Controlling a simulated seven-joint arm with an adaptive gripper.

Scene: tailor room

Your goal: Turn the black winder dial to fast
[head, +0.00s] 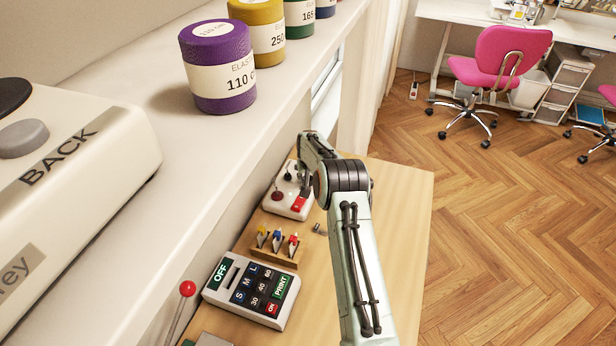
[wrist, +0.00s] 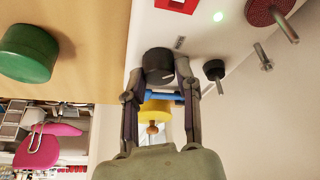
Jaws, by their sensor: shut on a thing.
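The black winder dial (wrist: 158,62) sits on the white winder box, which shows in the wrist view (wrist: 205,50) and in the head view (head: 284,205). The dial has a pale pointer mark on its face. My gripper (wrist: 160,80) is shut on the dial, with one finger on each side of it. In the head view my arm (head: 318,165) reaches down to the far end of the box and hides the dial there. The speed label beside the dial is too small to read.
On the box are a red switch (wrist: 176,5), a small black knob (wrist: 214,70) and a dark red disc (wrist: 262,10). A keypad box (head: 252,290) and a wooden holder (head: 275,245) stand nearer on the table. A shelf with elastic spools (head: 218,68) overhangs at left.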

